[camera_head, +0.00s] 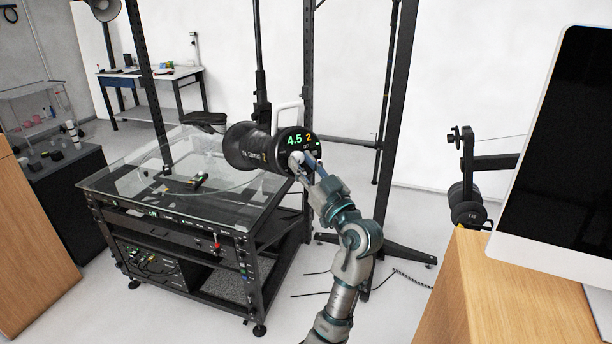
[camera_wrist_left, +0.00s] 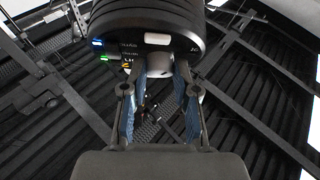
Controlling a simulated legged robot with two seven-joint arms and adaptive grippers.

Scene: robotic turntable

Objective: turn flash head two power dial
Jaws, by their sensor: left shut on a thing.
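The flash head (camera_head: 250,146) is a black cylinder mounted above the glass turntable. Its round back panel faces me and reads "4.5" and "2" in lit digits. My left gripper (camera_head: 303,168) is at the lower part of this panel, its fingers shut on the power dial, a pale knob (camera_head: 296,158). In the left wrist view the flash head (camera_wrist_left: 145,25) fills the top, and the left gripper's fingers (camera_wrist_left: 158,80) stand on both sides of the pale knob, which they partly hide. My right gripper is not in view.
The glass-topped turntable cart (camera_head: 130,190) stands below the flash head. Black stand posts (camera_head: 395,110) rise behind my arm. A monitor (camera_head: 560,160) on a wooden cabinet (camera_head: 500,290) is at the right. Cables lie on the open floor.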

